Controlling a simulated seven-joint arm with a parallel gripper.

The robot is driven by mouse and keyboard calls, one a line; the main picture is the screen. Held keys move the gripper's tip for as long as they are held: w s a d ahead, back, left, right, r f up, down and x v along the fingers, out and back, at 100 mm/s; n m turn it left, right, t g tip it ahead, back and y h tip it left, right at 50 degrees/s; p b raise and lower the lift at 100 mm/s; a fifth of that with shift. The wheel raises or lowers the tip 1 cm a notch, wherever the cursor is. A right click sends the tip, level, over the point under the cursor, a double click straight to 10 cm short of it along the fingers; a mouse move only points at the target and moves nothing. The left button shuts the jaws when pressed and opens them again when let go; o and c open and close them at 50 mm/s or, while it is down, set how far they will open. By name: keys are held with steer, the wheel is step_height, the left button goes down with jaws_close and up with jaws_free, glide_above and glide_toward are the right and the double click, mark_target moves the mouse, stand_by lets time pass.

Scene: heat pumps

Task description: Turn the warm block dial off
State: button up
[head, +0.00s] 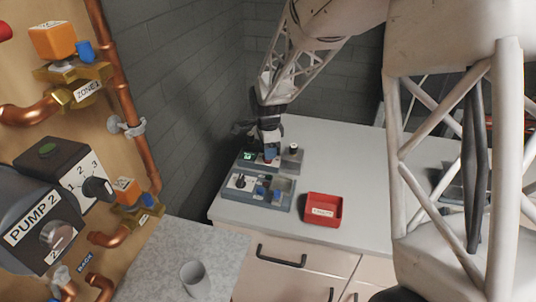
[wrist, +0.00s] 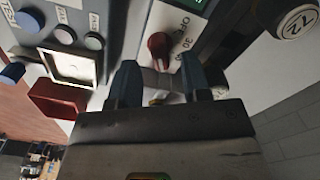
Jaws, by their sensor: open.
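A red dial (wrist: 158,46) stands on a light panel, with OFF and 30 printed beside it in the wrist view; I take it as the warm block dial. It does not point at OFF as far as I can see, but its exact setting is hard to read. My gripper (wrist: 159,66) is open, its two fingers apart, with the dial just beyond the tips and between them in the picture. I cannot tell whether they touch it. In the head view my gripper (head: 269,150) is over the back part of the bench device, largely covering the dial.
A round knob marked 12 (wrist: 297,20) is close by.

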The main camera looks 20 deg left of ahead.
steer(key=shift+f, duration=1.2)
jaws_close()
